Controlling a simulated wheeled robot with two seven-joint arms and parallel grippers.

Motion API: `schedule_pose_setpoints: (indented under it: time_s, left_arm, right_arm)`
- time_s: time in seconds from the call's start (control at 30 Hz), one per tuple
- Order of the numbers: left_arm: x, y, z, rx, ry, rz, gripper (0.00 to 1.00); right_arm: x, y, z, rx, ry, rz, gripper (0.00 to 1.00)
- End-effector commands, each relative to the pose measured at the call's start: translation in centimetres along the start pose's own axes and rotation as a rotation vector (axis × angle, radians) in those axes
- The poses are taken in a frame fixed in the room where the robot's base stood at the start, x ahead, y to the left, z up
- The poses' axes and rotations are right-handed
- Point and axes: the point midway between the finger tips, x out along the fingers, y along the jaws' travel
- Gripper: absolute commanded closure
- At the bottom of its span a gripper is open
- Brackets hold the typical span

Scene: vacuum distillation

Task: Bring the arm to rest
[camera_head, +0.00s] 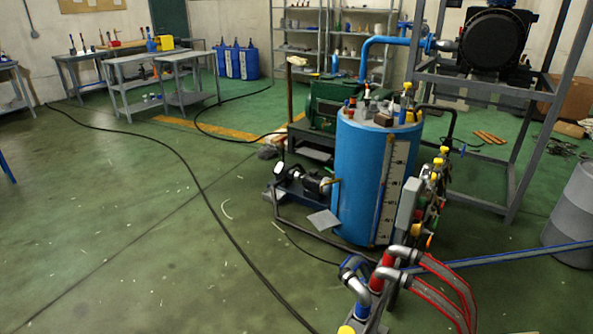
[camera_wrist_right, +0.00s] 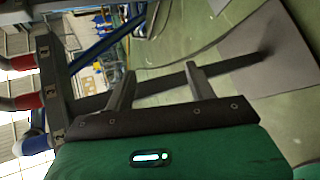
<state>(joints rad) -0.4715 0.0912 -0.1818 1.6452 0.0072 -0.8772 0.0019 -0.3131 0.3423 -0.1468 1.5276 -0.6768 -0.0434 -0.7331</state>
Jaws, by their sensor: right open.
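My right gripper (camera_wrist_right: 161,70) shows in the right wrist view. Its two grey fingers stand apart, with nothing between them. A dark bar crosses the picture behind the fingers; I cannot tell whether it touches them. Neither gripper shows in the head view, and my left gripper is in no view.
Bent pipes with red collars (camera_head: 377,283) stand low in the head view, near the blue tank (camera_head: 358,180). Pipe ends with a red collar (camera_wrist_right: 28,101) and a numbered dark bracket are left of the gripper in the wrist view. A grey drum (camera_head: 575,215) stands right. Open floor (camera_head: 120,220) lies left, crossed by a black cable.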

Motion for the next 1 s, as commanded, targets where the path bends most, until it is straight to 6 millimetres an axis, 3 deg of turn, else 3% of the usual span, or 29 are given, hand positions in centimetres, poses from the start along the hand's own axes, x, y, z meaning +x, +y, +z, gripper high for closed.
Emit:
schedule_pose_setpoints:
  time_s: [0.03, 0.17, 0.27, 0.4, 0.5, 0.6, 0.73, 0.83, 1.0]
  left_arm:
    - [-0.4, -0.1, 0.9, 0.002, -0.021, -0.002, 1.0]
    - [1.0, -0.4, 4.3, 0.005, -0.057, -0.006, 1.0]
    - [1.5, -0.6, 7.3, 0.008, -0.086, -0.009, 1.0]
    - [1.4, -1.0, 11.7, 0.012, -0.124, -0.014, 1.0]
    - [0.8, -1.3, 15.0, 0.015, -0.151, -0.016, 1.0]
    - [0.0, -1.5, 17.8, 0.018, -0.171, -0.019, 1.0]
    - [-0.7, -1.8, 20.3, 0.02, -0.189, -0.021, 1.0]
    - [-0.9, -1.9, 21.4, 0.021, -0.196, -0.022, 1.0]
    - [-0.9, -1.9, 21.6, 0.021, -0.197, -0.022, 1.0]
  right_arm:
    - [-1.1, -1.7, -0.2, 0.115, -0.015, -0.077, 0.44]
    - [-3.8, -8.5, -1.5, 0.413, -0.079, -0.262, 0.44]
    - [-6.9, -13.4, -3.2, 0.634, -0.152, -0.401, 0.44]
    - [-12.9, -19.4, -6.3, 0.927, -0.29, -0.591, 0.44]
    - [-17.9, -22.9, -8.9, 1.114, -0.411, -0.714, 0.44]
    - [-22.4, -25.4, -11.3, 1.261, -0.529, -0.811, 0.44]
    - [-26.7, -27.4, -13.5, 1.381, -0.646, -0.89, 0.44]
    - [-28.4, -28.1, -14.4, 1.425, -0.695, -0.92, 0.44]
    - [-28.7, -28.4, -14.6, 1.435, -0.706, -0.926, 0.44]
